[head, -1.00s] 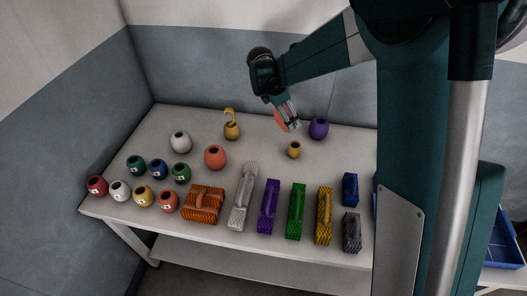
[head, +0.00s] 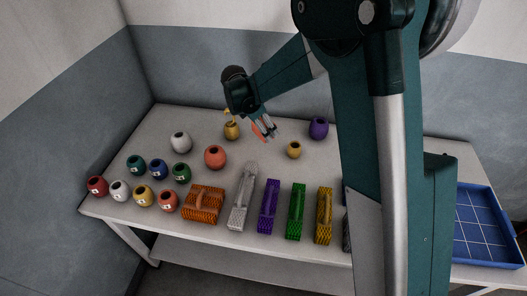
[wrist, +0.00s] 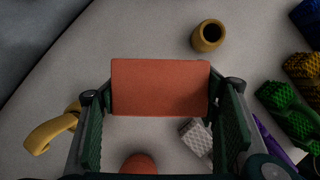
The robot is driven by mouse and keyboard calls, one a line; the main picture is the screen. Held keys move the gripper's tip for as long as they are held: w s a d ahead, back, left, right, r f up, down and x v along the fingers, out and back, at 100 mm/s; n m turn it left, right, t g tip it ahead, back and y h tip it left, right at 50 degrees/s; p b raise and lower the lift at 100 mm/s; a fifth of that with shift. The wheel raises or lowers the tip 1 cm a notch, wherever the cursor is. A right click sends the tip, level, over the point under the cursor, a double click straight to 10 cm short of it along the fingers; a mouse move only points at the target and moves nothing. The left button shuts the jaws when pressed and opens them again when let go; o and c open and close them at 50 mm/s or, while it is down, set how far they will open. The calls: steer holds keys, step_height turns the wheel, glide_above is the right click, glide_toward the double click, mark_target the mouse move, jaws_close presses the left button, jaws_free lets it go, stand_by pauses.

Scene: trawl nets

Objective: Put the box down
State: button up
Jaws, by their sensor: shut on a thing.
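My gripper (head: 267,130) is shut on an orange-red box (wrist: 160,88). In the wrist view the box lies crosswise between the two fingers, its flat face to the camera. In the head view the box (head: 258,132) shows as a small orange patch at the fingers, over the back middle of the white table (head: 345,150). It appears held above the table; the exact gap cannot be told.
Several net bundles (head: 268,206) line the front. A blue tray (head: 487,226) is at right.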

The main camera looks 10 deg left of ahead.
steer(key=shift+f+b, duration=0.5)
steer(key=shift+f, duration=2.6)
steer(key=shift+f+b, duration=0.35)
steer(key=shift+f, duration=1.55)
steer(key=shift+f, duration=0.15)
steer(key=o, duration=1)
steer(key=p+v, duration=0.1)
steer(key=v, duration=1.1)
steer(key=shift+p, duration=0.4)
